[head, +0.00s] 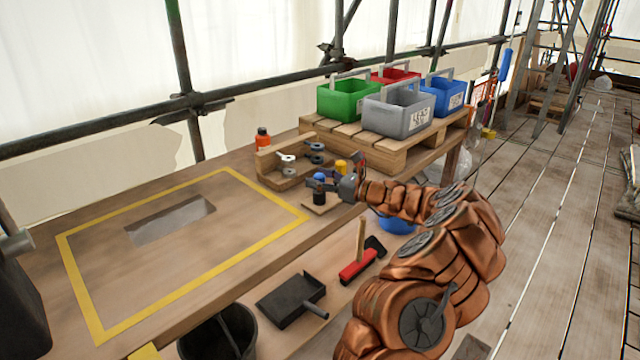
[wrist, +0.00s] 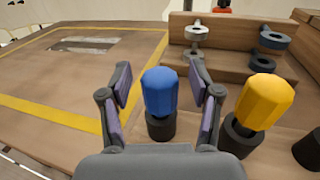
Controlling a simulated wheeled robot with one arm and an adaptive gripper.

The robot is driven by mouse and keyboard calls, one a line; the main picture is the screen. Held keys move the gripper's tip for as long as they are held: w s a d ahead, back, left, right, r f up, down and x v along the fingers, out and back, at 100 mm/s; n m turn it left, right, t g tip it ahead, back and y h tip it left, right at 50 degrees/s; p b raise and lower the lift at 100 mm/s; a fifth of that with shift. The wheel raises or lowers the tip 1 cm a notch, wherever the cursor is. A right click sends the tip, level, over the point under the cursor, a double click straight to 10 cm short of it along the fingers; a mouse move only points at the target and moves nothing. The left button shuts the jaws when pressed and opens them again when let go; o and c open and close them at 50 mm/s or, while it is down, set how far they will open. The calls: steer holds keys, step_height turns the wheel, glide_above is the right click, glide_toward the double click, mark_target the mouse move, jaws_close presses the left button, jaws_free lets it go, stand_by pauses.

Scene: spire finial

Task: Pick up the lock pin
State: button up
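A blue knob-topped piece (wrist: 160,92) with a black lower part stands upright between my gripper's fingers in the wrist view. A similar yellow-topped piece (wrist: 264,102) stands to its right, outside the fingers. Which one is the lock pin cannot be told by label. My gripper (wrist: 165,100) is open, with a gap between each purple pad and the blue top. In the head view my gripper (head: 332,188) is over a small wooden board (head: 318,209), beside the blue top (head: 320,177) and the yellow top (head: 341,166). The board's far part is partly hidden.
A wooden rack (head: 270,165) with grey and dark rings stands just behind, with an orange bottle (head: 263,138) beyond. Coloured bins sit on a pallet (head: 352,137). The yellow-framed bench area (head: 110,245) at left is clear, apart from a grey rectangular patch.

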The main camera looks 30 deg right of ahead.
jaws_close()
stand_by(0.3)
